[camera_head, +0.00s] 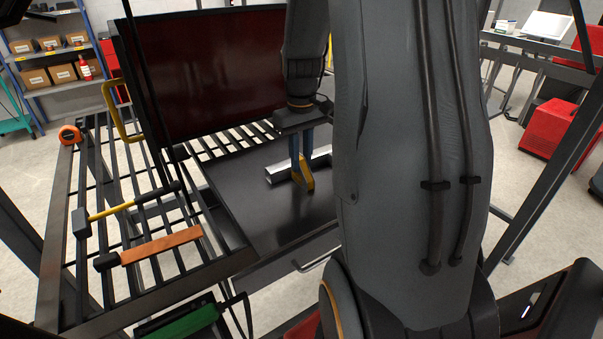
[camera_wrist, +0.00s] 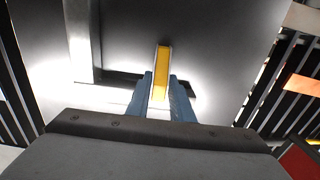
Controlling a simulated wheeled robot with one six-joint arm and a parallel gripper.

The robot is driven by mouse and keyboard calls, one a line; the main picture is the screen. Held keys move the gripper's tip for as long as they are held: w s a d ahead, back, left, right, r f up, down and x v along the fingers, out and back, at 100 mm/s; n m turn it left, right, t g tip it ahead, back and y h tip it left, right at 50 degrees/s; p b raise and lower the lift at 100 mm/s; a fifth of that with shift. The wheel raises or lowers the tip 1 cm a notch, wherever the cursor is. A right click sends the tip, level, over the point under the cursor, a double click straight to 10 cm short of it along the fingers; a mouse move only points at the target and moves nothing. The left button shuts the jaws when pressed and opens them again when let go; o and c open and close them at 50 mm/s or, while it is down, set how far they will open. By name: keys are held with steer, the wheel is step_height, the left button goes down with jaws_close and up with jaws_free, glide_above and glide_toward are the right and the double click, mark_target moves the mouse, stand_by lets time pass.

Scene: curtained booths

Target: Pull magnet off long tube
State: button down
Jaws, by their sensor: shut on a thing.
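The magnet is a yellow piece (camera_head: 304,177) over the black tabletop (camera_head: 290,215), and it also shows in the wrist view (camera_wrist: 161,72). My gripper (camera_head: 301,158) has its blue fingers shut on it; in the wrist view my gripper (camera_wrist: 160,88) holds it at both sides. A silver tube (camera_head: 281,174) lies on the tabletop behind the magnet. In the wrist view a grey bar (camera_wrist: 80,35) runs up the left, meeting a crosswise dark-and-white piece behind my fingers. I cannot tell whether the magnet touches the tube. My arm hides the tabletop's right side.
A dark red panel (camera_head: 215,65) stands at the table's back. A slatted rack to the left holds an orange tape measure (camera_head: 69,134), a yellow-handled hammer (camera_head: 110,210) and an orange-brown-handled tool (camera_head: 160,247). The tabletop in front of the magnet is clear.

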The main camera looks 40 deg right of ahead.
mark_target(306, 167)
steer(key=shift+s+r, duration=0.1)
steer(key=shift+s+r+t, duration=0.2)
steer(key=shift+s+t, duration=0.15)
steer(key=shift+t, duration=0.25)
steer(key=shift+s, duration=0.1)
steer(key=shift+s+r+t+b, duration=0.3)
steer(key=shift+s+t, duration=0.2)
steer(key=shift+t, duration=0.3)
steer(key=shift+s+t+b, duration=0.5)
steer(key=shift+s+b, duration=0.05)
steer(key=shift+b, duration=0.6)
steer(key=shift+w+d+f, duration=0.1)
steer(key=shift+w, duration=0.15)
steer(key=shift+s+b, duration=0.1)
steer(key=shift+b, duration=0.2)
steer(key=shift+s+b, duration=0.1)
steer(key=shift+b, duration=0.3)
steer(key=shift+r, duration=0.25)
